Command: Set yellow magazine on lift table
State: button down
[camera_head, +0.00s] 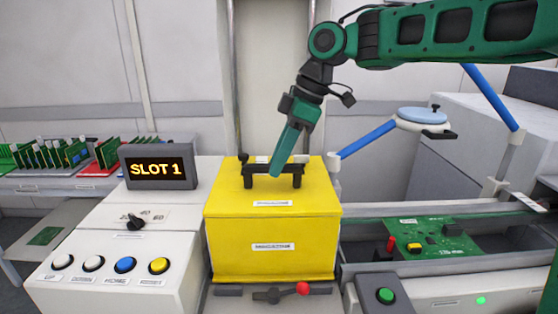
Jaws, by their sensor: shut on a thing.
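The yellow magazine (272,230) is a closed box with white labels and a black bar handle (259,181) on its top. It is upright at the centre of the head view, behind a small lever with a red knob. My gripper (278,172) points down at the top of the magazine and is shut on the black handle. The lift table is hidden under or behind the magazine, so I cannot tell whether the box rests on it or hangs just above it.
A white control panel (110,262) with coloured buttons and a "SLOT 1" display (158,166) stands left. A red-knobbed lever (302,288) lies in front. At right, a conveyor carries a green circuit board (433,238). Racked boards (45,153) are at far left.

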jog(key=shift+f, duration=0.55)
dwell(0.4)
jog(key=c, duration=1.5)
grip_release()
jog(key=shift+f, duration=0.1)
